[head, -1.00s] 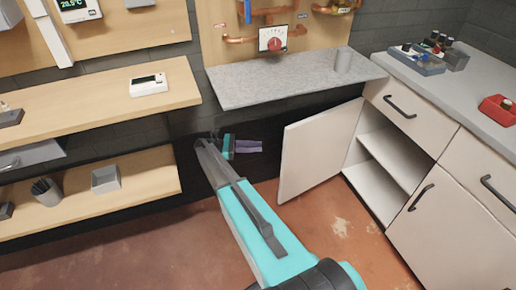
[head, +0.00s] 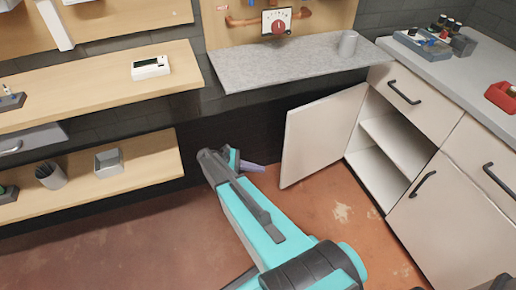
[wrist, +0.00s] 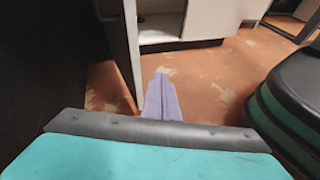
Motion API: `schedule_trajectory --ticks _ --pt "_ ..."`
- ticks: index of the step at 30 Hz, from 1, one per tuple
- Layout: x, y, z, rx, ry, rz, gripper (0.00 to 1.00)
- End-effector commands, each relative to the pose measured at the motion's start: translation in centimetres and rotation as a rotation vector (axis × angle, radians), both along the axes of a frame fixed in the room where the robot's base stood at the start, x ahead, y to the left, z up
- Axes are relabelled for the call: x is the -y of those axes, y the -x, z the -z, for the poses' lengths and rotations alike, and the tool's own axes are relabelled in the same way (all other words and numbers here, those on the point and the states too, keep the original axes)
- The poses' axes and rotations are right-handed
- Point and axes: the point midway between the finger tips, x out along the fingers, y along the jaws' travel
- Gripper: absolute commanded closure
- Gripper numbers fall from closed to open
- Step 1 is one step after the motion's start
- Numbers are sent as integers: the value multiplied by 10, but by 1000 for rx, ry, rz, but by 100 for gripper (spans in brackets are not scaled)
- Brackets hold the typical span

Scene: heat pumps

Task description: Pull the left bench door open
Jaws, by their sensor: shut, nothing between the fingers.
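The left bench door (head: 322,135) is a cream panel that stands swung wide open to the left of its cabinet. The open compartment (head: 393,138) shows a shelf inside and looks empty. My gripper (head: 253,167) is low, left of the door's free edge, apart from it in the head view. Its purple-grey fingers are shut with nothing between them. In the wrist view the fingers (wrist: 162,98) point over the floor, with the door (wrist: 131,45) edge-on just to their left. The door's handle is hidden.
The right bench door (head: 445,205) is closed, with a dark handle. A grey stone shelf (head: 290,65) hangs above my gripper. Wooden shelves (head: 90,85) with small items are at the left. The reddish floor (head: 335,225) is clear in front of the cabinet.

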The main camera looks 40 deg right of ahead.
Motion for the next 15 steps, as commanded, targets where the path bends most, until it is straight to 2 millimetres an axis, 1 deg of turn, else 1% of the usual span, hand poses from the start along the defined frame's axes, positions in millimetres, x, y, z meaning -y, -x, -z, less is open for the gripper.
schedule_trajectory --ticks 1,5,9,15 --pt "-11 18 8 27 -25 7 100" --pt "-36 49 35 111 -92 42 100" --pt "-66 82 60 201 -160 94 100" --pt "-112 129 88 324 -251 196 100"
